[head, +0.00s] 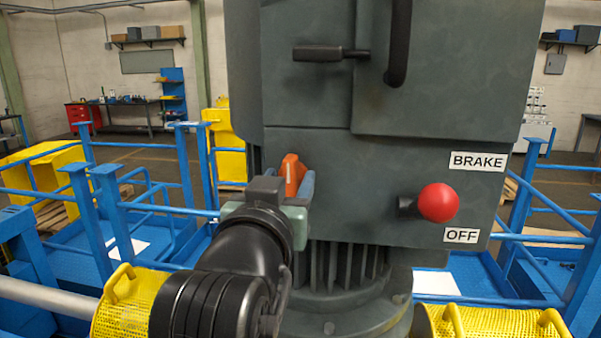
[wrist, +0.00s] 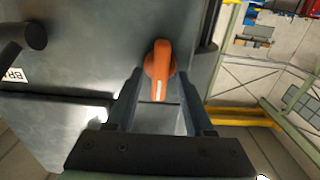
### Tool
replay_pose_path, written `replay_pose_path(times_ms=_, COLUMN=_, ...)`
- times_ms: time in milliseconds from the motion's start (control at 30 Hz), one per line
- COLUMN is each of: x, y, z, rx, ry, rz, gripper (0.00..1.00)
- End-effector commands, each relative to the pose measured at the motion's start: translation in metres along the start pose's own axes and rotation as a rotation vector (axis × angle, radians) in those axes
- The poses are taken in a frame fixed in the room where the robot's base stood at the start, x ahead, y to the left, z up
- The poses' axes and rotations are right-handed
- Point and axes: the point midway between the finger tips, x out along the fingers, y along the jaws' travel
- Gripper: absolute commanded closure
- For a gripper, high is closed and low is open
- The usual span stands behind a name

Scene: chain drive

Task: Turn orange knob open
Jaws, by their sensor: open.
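The orange knob (head: 292,174) is on the left part of the grey machine's lower front panel. In the head view my gripper (head: 300,188) is right at it and hides part of it. In the wrist view the orange knob (wrist: 158,70) stands out from the panel, with a white mark near its lower end. My gripper (wrist: 160,85) is open there, one finger on each side of the knob's lower part. A gap shows between the knob and each finger.
A red ball-ended lever (head: 438,202) sits between the BRAKE and OFF labels to the right. A dark handle (head: 330,52) and a curved bar (head: 398,45) stick out above. Blue railings (head: 150,207) and yellow mesh guards (head: 125,305) stand around the machine.

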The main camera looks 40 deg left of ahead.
Motion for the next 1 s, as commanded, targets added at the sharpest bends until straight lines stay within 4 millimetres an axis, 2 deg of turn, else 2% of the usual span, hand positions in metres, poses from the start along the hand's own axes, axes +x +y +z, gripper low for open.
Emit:
replay_pose_path(times_ms=233, x=0.0008, y=0.0001, z=0.0000, rx=0.000, ry=0.001, rz=0.000, gripper=0.47)
replay_pose_path(times_ms=267, x=0.0008, y=0.0000, z=0.0000, rx=0.000, ry=0.001, rz=0.000, gripper=0.51)
replay_pose_path(times_ms=533, x=0.0006, y=0.0001, z=-0.0002, rx=0.000, ry=0.001, rz=0.000, gripper=1.00)
replay_pose_path(times_ms=1000, x=0.0006, y=0.0002, z=-0.0001, rx=0.032, ry=0.001, rz=0.000, gripper=1.00)
